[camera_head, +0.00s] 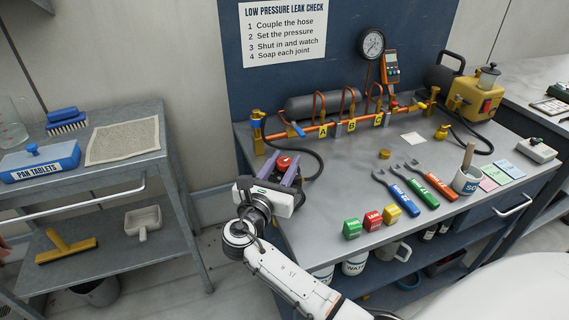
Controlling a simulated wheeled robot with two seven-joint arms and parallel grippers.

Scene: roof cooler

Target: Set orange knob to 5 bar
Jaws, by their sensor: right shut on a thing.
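My right gripper (287,167) reaches up from the bottom middle to the left end of the workbench. Its purple fingers are shut around a small dark body with a round orange-red knob (285,161) on top. The fingers hide part of this body. A black hose (319,160) curves beside it. A copper pipe line (335,123) with yellow tags runs along the bench back. My left gripper is not in view.
A yellow pump (475,99) stands at the back right. A grey trolley (120,175) stands at the left, with a gap between it and the bench.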

